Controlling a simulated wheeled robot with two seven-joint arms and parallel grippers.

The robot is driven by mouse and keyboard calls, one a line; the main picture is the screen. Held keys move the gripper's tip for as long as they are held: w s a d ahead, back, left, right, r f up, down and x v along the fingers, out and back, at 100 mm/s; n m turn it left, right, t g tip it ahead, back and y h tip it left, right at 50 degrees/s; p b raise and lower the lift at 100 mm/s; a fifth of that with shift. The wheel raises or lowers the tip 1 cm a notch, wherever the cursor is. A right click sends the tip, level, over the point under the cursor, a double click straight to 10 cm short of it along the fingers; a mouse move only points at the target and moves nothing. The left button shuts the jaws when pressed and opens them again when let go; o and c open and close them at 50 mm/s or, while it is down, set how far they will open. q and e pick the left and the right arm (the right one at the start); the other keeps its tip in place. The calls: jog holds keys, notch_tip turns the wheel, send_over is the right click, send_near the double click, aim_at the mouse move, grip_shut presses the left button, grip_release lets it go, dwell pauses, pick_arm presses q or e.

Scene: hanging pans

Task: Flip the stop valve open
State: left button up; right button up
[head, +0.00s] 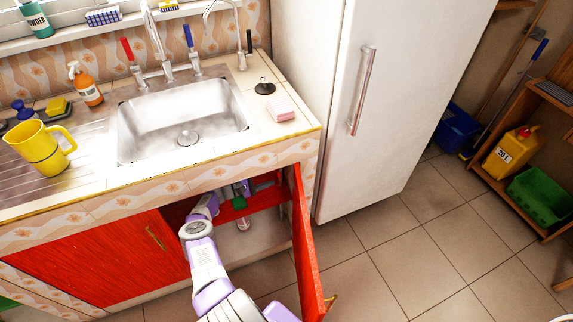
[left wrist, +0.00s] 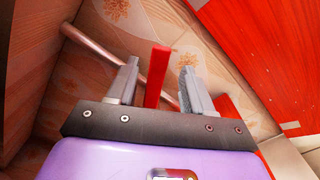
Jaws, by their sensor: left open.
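The stop valve shows in the left wrist view as a red flat lever (left wrist: 155,76) beside a metal pipe (left wrist: 98,46) that runs slantwise along the patterned wall. My left gripper (left wrist: 160,84) is open, with one finger on each side of the lever. The lever stands between the fingers; I cannot tell whether either finger touches it. In the head view my left arm reaches into the open cabinet under the sink. The gripper there is small and partly hidden, and the valve cannot be made out. My right gripper is not in view.
The open red cabinet door (head: 307,250) stands close to the right of my left arm. The closed red door (head: 105,262) is to its left. The counter edge and steel sink (head: 185,120) are above. A white fridge (head: 385,110) stands to the right, with clear tiled floor in front.

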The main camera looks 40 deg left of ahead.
aim_at(276, 174)
pick_arm(q)
jog(key=shift+w, duration=0.4)
jog(key=b+x, duration=0.1)
jog(key=x, duration=0.5)
jog(key=shift+w+d+r, duration=0.1)
jog(key=shift+w+d, duration=0.05)
jog(key=shift+d, duration=0.05)
jog(key=shift+c, duration=0.3)
grip_shut()
